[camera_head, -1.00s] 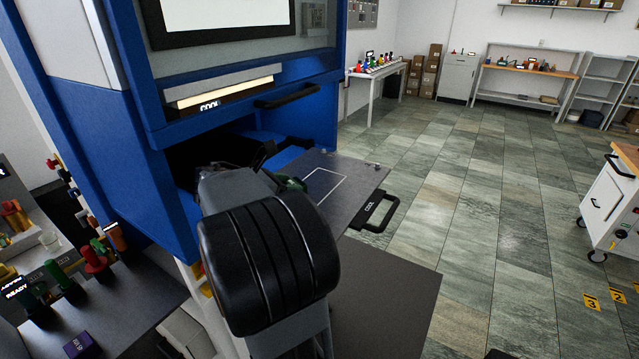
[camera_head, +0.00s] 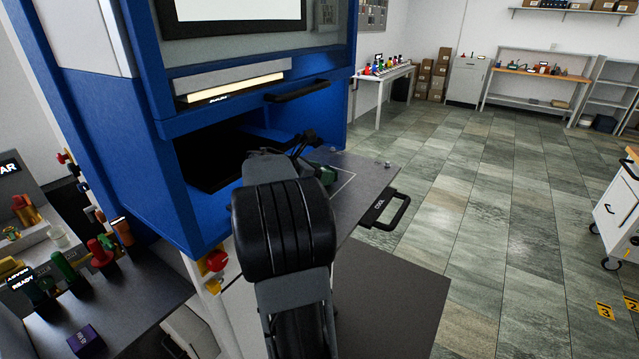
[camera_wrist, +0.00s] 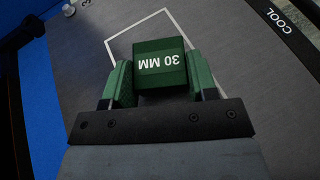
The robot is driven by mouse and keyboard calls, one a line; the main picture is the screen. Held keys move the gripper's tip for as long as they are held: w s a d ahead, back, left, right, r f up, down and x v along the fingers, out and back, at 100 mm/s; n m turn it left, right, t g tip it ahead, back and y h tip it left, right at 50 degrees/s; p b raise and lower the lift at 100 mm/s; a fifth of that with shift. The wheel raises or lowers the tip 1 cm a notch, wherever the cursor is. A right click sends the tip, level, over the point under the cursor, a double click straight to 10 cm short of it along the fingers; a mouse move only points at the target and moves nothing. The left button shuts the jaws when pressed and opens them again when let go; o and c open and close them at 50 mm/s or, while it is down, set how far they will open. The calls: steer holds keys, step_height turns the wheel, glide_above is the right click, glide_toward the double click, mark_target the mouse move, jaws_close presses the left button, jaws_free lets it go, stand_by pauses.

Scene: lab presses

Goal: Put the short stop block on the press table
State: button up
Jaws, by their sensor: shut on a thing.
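A green block marked "30 MM" (camera_wrist: 160,65) is between the green-padded fingers of my gripper (camera_wrist: 161,82) in the wrist view. My gripper is shut on it. The block is over or on the grey press table (camera_wrist: 85,85), partly inside a white outlined square (camera_wrist: 137,22); I cannot tell whether it touches the surface. In the head view the block (camera_head: 327,175) shows small at the tip of my arm, over the press table (camera_head: 372,175), and my wrist partly hides the gripper.
The blue press (camera_head: 110,150) stands at the left, with a dark opening behind the table. A black handle labelled COOL (camera_head: 390,209) sticks out of the table's front edge. A side bench (camera_head: 140,285) with coloured handles and a purple block (camera_head: 86,341) is at lower left.

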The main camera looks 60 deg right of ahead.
steer(key=shift+f, duration=0.45)
steer(key=shift+f, duration=0.2)
steer(key=o, duration=1.1)
steer(key=shift+r, duration=0.1)
steer(key=shift+a+r, duration=0.15)
steer(key=b+v, duration=0.1)
steer(key=v, duration=1)
steer(key=shift+w+a, duration=0.15)
steer(key=shift+a, duration=0.15)
